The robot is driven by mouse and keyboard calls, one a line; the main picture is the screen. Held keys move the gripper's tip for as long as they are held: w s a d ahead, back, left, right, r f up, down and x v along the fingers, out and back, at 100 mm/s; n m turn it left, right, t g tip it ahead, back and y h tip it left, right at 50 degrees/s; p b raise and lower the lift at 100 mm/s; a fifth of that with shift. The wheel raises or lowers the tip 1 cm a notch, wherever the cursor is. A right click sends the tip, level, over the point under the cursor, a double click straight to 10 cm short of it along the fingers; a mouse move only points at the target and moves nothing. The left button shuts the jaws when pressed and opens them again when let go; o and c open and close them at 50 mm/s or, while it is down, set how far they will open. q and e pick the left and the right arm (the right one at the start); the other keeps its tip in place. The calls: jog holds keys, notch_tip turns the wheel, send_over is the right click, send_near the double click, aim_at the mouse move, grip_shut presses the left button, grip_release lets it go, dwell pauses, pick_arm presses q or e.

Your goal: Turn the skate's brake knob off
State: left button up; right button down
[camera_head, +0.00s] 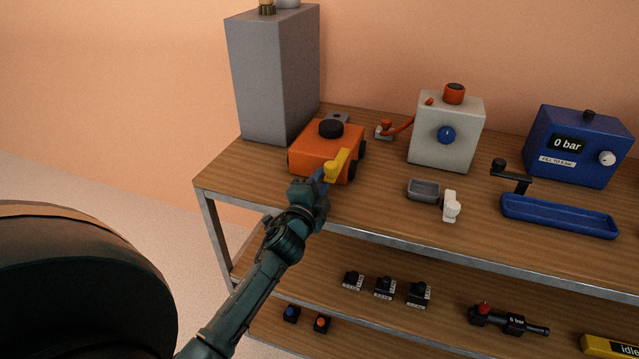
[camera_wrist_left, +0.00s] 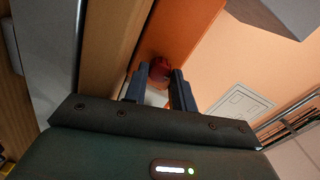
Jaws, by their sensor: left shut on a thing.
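The skate (camera_head: 318,148) is an orange box with black wheels and a round black disc on top, near the left end of the upper shelf. A yellow piece (camera_head: 340,163) shows at its front right corner. My left gripper (camera_head: 322,176) is at the skate's front face. In the left wrist view the brake knob (camera_wrist_left: 160,70), small and red, sits against the orange face between the tips of my left gripper (camera_wrist_left: 158,84), which is shut on it. In the head view the gripper hides the knob. My right gripper is not in view.
A tall grey block (camera_head: 270,80) stands behind the skate at the left. To its right are a pale box (camera_head: 428,140) with a blue knob, a small grey tray (camera_head: 424,190) and a blue gauge box (camera_head: 560,165). Several small parts lie on the lower shelf (camera_head: 450,290).

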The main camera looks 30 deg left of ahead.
pick_arm(q)
jog(key=shift+r, duration=0.15)
jog(key=o, duration=1)
jog(key=shift+f, duration=0.2)
